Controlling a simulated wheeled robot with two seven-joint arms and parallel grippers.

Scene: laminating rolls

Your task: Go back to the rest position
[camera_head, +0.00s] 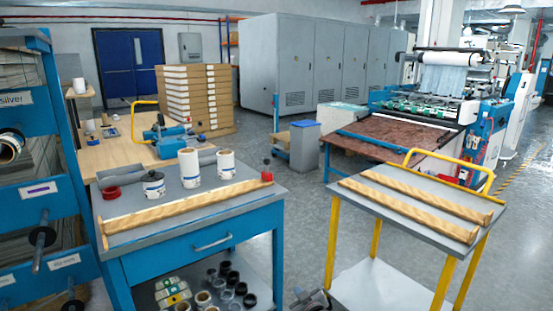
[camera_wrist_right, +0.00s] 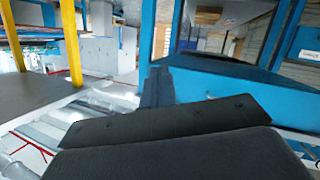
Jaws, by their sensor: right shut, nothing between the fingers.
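My right gripper (camera_head: 312,299) shows only in part at the bottom edge of the head view, low in the gap between the blue workbench (camera_head: 205,240) and the yellow-legged cart (camera_head: 385,208). In the right wrist view, its two dark fingers (camera_wrist_right: 170,138) lie together, shut and empty. My left gripper is not in the head view.
A wooden rail (camera_head: 185,207) lies along the bench front; two more rails (camera_head: 410,207) lie on the cart. A blue rack (camera_head: 40,180) stands at left. Several small rolls (camera_head: 225,282) sit on the bench's lower shelf. Grey floor (camera_head: 300,225) is clear between bench and cart.

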